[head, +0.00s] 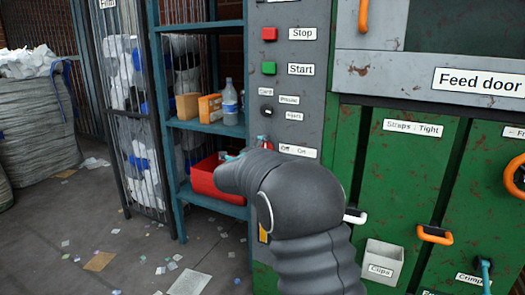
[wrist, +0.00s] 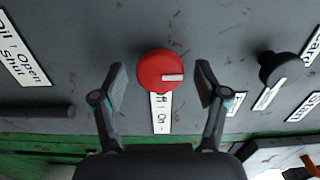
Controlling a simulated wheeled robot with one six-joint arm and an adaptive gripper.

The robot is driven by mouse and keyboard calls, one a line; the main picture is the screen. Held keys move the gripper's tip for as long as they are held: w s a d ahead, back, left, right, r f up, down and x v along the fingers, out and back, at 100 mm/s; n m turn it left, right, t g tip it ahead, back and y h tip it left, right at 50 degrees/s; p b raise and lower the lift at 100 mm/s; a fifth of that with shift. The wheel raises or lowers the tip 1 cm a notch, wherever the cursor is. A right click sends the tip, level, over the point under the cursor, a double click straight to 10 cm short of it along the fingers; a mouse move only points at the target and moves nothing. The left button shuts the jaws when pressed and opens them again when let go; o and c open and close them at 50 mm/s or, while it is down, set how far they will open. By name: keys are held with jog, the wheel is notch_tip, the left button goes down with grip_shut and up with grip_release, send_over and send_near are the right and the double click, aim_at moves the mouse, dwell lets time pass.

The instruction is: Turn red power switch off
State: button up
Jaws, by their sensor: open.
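The red power switch (wrist: 160,68) is a round red knob with a white mark on the grey panel. In the wrist view its mark points right. An Off/On label (wrist: 161,114) sits directly below it, partly hidden by the knob. My gripper (wrist: 160,78) is open, with one finger on each side of the knob and a gap to each. In the head view only a sliver of the red switch (head: 264,139) shows above my arm, beside the Off/On label (head: 298,151).
A red Stop button (head: 269,34), a green Start button (head: 268,67) and a black selector knob (head: 266,109) are above on the panel. In the wrist view the black knob (wrist: 282,68) is to the right and a dark bar (wrist: 35,111) to the left. Shelves (head: 208,128) stand left.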

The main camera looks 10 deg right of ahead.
jog(key=v, duration=1.1)
jog(key=shift+s+a, duration=0.2)
jog(key=shift+s, duration=0.1)
